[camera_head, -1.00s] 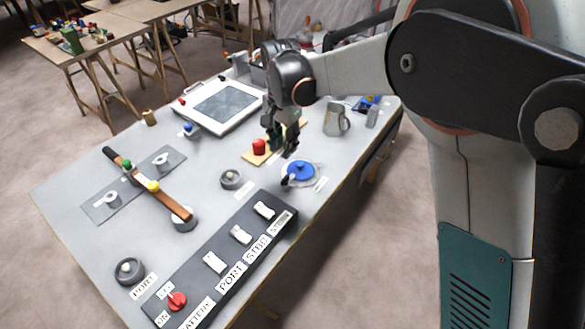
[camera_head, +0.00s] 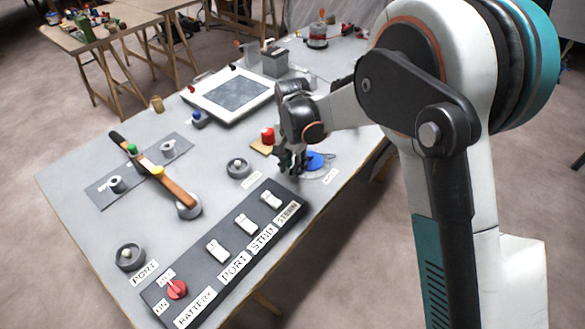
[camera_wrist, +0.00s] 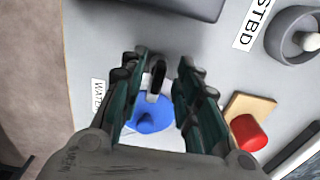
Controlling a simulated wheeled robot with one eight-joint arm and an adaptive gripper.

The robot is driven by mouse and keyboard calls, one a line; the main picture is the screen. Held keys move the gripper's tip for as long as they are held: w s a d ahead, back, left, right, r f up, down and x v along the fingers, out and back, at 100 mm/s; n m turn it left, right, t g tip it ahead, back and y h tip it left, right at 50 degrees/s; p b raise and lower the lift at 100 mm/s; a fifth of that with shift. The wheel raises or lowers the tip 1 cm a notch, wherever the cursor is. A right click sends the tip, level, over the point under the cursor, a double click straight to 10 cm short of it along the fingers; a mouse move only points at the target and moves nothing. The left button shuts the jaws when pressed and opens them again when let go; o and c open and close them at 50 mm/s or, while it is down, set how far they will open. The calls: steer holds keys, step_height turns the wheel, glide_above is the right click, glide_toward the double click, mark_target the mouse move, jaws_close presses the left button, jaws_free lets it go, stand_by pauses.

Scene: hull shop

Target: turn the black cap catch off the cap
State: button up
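The blue cap (camera_head: 315,161) sits on a pale round plate near the right edge of the bench. It also shows in the wrist view (camera_wrist: 150,118). The black cap catch (camera_wrist: 155,78) stands at the cap's edge, between my fingers in the wrist view. In the head view my gripper hides the catch. My gripper (camera_head: 290,166) is over the near left side of the cap. In the wrist view my gripper (camera_wrist: 157,68) is open, with one finger on each side of the catch and a gap to both. I cannot tell its exact height above the catch.
A black switch panel (camera_head: 232,240) lies close in front of my gripper. A grey round fitting with a pale knob (camera_head: 238,167) is at its left. A red knob on a wooden block (camera_wrist: 249,133) is beside my right finger. A white framed screen (camera_head: 232,93) lies farther back.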

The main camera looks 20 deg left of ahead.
jaws_close()
steer(key=shift+n, duration=0.3)
steer(key=n, duration=0.6)
steer(key=shift+d+p, duration=0.2)
steer(key=shift+p, duration=0.15)
steer(key=n, duration=0.5)
steer(key=shift+d+n, duration=0.15)
steer(key=shift+n, duration=0.25)
steer(key=n, duration=0.5)
steer(key=shift+w+n+p, duration=0.2)
steer(key=shift+n+p, duration=0.1)
